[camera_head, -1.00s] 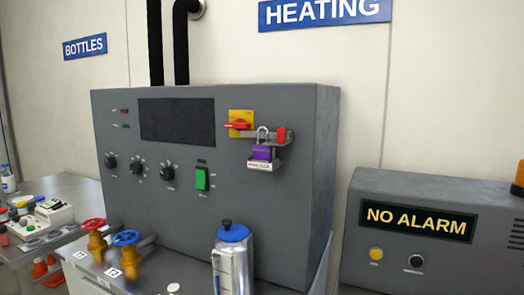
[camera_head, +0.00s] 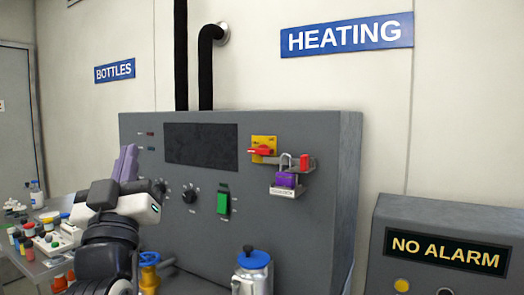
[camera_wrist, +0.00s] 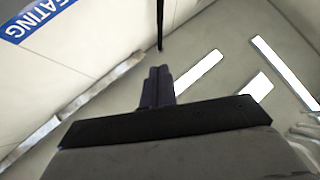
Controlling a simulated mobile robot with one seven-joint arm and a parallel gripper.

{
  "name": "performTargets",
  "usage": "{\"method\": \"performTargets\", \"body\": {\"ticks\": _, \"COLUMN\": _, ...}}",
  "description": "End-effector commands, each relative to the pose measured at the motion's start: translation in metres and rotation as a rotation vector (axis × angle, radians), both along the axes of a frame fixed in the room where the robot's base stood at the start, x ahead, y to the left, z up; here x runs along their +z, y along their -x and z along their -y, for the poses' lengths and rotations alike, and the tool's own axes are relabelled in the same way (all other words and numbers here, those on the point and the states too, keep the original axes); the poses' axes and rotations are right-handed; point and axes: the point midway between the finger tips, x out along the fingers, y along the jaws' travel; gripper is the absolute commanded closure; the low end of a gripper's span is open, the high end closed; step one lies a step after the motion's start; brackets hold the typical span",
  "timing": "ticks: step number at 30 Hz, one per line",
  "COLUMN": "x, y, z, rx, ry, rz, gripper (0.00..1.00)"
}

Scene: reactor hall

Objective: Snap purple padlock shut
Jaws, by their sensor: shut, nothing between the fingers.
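The purple padlock (camera_head: 286,180) hangs on a small bracket at the right of the grey heating panel (camera_head: 345,150), in the head view. Its silver shackle rises above the purple body; whether it is latched is too small to tell. My gripper (camera_head: 127,152) is at the left of the head view, its purple-grey fingers pointing up in front of the panel's left part. The fingers (camera_wrist: 158,75) are together and empty in the wrist view. It is well to the left of the padlock and apart from it.
A red switch handle on a yellow plate (camera_head: 262,150) and a red block (camera_head: 304,161) sit close to the padlock. A blue-lidded metal flask (camera_head: 253,272) stands below in front. A grey NO ALARM box (camera_head: 440,225) is at the right. Bottles (camera_head: 36,193) stand at the left.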

Motion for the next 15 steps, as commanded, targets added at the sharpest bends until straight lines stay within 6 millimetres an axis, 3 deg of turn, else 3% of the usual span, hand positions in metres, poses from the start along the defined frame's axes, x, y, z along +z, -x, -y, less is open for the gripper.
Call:
{"method": "performTargets", "body": {"ticks": 1, "x": 0.007, "y": -0.016, "z": 0.033, "rx": -0.1, "ry": -0.031, "rz": -0.052, "gripper": 1.0}}
{"method": "performTargets", "body": {"ticks": 6, "x": 0.01, "y": -0.043, "z": 0.129, "rx": -0.361, "ry": -0.158, "rz": -0.223, "gripper": 1.0}}
{"method": "performTargets", "body": {"ticks": 10, "x": 0.008, "y": -0.046, "z": 0.178, "rx": -0.481, "ry": -0.245, "rz": -0.308, "gripper": 1.0}}
{"method": "performTargets", "body": {"ticks": 15, "x": 0.004, "y": -0.044, "z": 0.206, "rx": -0.549, "ry": -0.303, "rz": -0.359, "gripper": 1.0}}
